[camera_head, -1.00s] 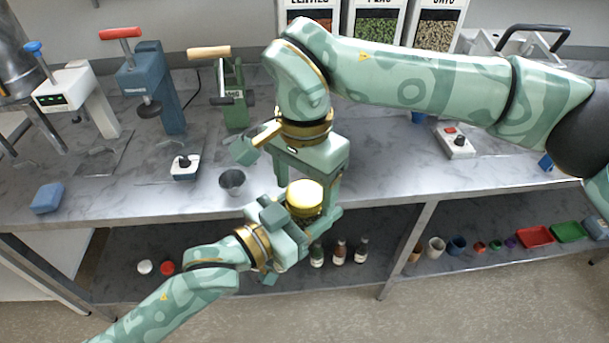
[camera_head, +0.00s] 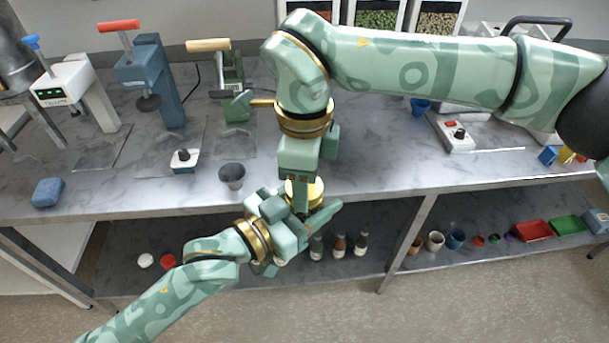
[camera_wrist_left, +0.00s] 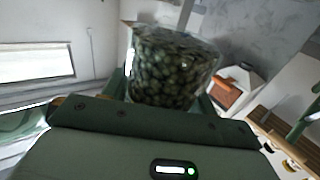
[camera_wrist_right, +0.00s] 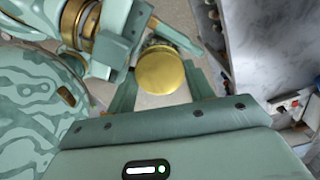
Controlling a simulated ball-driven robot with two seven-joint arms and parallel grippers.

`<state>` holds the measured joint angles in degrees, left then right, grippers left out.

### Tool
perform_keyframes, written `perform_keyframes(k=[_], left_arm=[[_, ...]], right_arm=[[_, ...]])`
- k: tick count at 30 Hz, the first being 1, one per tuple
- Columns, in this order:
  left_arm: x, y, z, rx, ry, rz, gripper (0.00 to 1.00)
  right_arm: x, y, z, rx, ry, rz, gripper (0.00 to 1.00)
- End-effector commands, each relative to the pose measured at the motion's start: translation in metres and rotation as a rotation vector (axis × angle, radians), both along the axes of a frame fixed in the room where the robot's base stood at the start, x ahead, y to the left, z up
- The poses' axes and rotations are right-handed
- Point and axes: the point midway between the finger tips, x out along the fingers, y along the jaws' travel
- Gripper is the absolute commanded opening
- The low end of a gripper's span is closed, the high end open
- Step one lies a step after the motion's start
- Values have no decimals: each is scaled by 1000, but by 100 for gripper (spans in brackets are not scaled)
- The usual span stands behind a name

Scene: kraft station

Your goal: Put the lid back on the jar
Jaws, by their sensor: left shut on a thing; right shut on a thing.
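The jar (camera_wrist_left: 170,68) is clear and full of dark green pieces. It stands between the fingers of my left gripper (camera_wrist_left: 162,95), which is shut on it. In the head view the jar is mostly hidden behind both grippers. The round gold lid (camera_wrist_right: 160,72) lies between the fingers of my right gripper (camera_wrist_right: 160,62), which is shut on it. In the head view the lid (camera_head: 316,190) shows beside a right finger, directly above my left gripper (camera_head: 300,222). I cannot tell whether the lid touches the jar's rim.
The grippers meet just in front of the marble bench (camera_head: 380,170). A dark cup (camera_head: 232,176) and a blue block (camera_head: 47,192) stand near its front edge. Presses stand at the back left. The lower shelf (camera_head: 400,275) holds bottles, cups and trays.

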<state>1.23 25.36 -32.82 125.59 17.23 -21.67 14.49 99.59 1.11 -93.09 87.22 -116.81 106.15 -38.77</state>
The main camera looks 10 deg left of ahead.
Motion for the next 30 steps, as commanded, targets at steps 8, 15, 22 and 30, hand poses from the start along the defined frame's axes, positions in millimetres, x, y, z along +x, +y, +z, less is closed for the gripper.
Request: perform_keyframes(k=[8, 15, 22, 30], left_arm=[[-1, -1, 1, -1, -1, -3, 0], [-1, -1, 1, -1, -2, -3, 0], [-1, -1, 1, -1, -2, -2, 0], [0, -1, 1, -1, -2, -1, 0]], right_arm=[[1, 1, 1, 4, -3, -81, 25], [1, 1, 1, 3, -3, -80, 74], [0, 1, 2, 2, -2, -79, 74], [1, 1, 35, 2, -4, -80, 74]])
